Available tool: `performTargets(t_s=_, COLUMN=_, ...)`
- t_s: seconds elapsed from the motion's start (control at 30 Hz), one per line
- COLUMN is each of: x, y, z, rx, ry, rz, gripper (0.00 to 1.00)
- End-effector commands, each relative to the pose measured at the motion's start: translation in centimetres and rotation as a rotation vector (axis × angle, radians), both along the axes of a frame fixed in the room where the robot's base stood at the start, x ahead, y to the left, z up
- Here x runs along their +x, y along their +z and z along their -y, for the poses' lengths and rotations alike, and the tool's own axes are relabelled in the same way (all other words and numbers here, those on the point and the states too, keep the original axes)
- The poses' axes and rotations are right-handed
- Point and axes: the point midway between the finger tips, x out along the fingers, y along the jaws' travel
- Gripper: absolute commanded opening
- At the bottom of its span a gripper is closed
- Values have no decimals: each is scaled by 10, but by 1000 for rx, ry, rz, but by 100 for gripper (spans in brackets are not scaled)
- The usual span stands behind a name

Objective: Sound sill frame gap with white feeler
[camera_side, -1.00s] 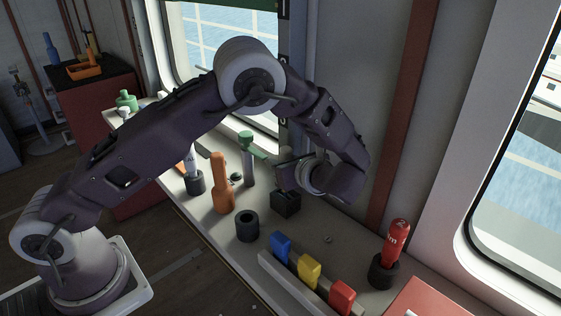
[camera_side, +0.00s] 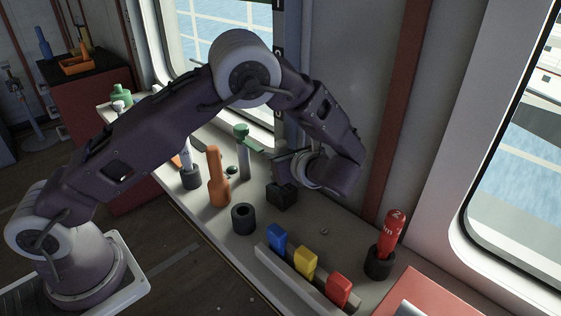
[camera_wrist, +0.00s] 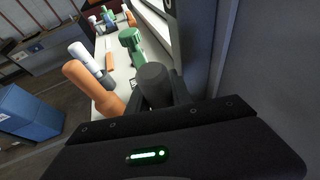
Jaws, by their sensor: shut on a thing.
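A white feeler (camera_side: 186,155) stands upright in a black round holder (camera_side: 191,178) at the left of the sill counter. It also shows as a white cylinder (camera_wrist: 84,57) in the wrist view. My gripper (camera_side: 277,158) is beside the window frame, above a black block (camera_side: 281,195). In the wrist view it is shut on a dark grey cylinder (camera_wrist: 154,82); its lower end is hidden. A red feeler (camera_side: 394,230) marked 2 stands in another black holder (camera_side: 380,263) at the right. The holder in the middle (camera_side: 243,219) is empty.
An orange bottle-like object (camera_side: 217,177) and a green-headed tool (camera_side: 243,150) stand left of my gripper. A rack (camera_side: 282,278) holds blue, yellow and red blocks in front. The window frame and wall are close behind my gripper.

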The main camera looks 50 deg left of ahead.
Motion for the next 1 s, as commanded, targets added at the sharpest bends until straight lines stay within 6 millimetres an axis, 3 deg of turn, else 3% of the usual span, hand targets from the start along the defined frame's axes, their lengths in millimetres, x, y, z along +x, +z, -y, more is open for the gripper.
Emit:
performTargets(t_s=0.8, x=0, y=47, z=0, rx=1, ry=-1, rz=2, gripper=0)
performTargets(t_s=1.0, x=0, y=51, z=0, rx=1, ry=0, rz=1, gripper=0)
